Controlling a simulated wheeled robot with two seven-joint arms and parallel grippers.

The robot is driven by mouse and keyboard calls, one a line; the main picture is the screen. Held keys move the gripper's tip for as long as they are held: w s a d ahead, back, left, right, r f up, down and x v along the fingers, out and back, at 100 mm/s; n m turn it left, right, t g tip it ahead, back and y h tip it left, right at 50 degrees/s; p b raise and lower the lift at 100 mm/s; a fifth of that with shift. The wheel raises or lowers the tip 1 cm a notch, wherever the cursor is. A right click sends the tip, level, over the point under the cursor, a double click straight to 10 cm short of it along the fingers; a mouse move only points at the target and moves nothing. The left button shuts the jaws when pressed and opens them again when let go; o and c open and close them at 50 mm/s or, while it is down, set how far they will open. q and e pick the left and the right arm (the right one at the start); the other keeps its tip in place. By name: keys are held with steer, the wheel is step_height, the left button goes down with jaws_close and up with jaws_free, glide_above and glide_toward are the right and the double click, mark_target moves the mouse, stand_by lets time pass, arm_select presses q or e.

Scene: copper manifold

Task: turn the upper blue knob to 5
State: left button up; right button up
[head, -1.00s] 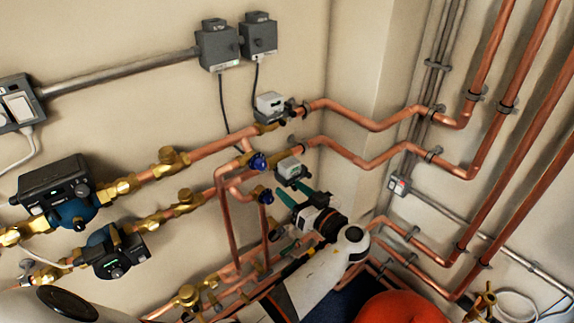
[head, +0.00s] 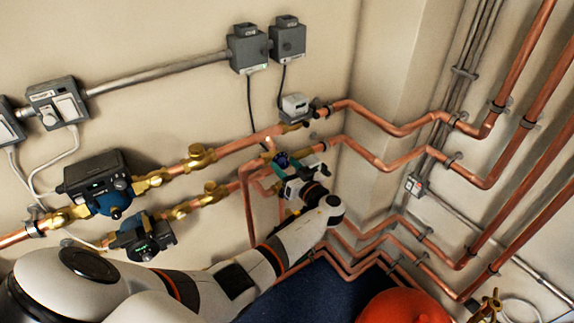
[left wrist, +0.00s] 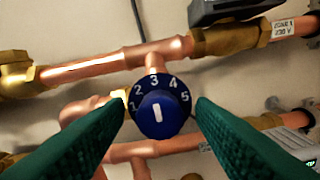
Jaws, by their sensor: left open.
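The upper blue knob (left wrist: 158,117) fills the middle of the left wrist view. Its dark dial carries white numbers 1 to 5, with 1 at the left, 3 near the top and 5 at the right. A white bar on its face stands nearly upright, roughly toward 3. My left gripper (left wrist: 160,103) is open, with one green finger on each side of the knob; I see no clear contact. In the head view the knob (head: 281,160) shows just beyond my left gripper (head: 285,168). The lower blue knob is hidden there. My right gripper is not in view.
Copper pipes (head: 360,113) run above and beside the gripper. A grey-white actuator box (head: 295,106) sits on the upper pipe. Pumps (head: 100,185) with brass fittings are at the left. A red rounded object (head: 405,307) is at the bottom.

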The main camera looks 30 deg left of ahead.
arm_select(q)
steer(key=c, duration=1)
steer(key=shift+o, duration=0.2)
steer(key=shift+f+m+b, duration=0.2)
steer(key=shift+m+b, duration=1.15)
steer(key=shift+m, duration=0.05)
steer(key=m+b, duration=0.2)
steer(key=m, duration=0.1)
steer(key=shift+r, duration=0.1)
steer(key=shift+m, duration=1.2)
steer(key=m, duration=0.2)
steer(key=shift+r+m+b, duration=0.1)
steer(key=shift+m+b, duration=0.2)
steer(key=shift+b, duration=0.1)
steer(key=m, duration=0.5)
steer(key=shift+p, duration=0.3)
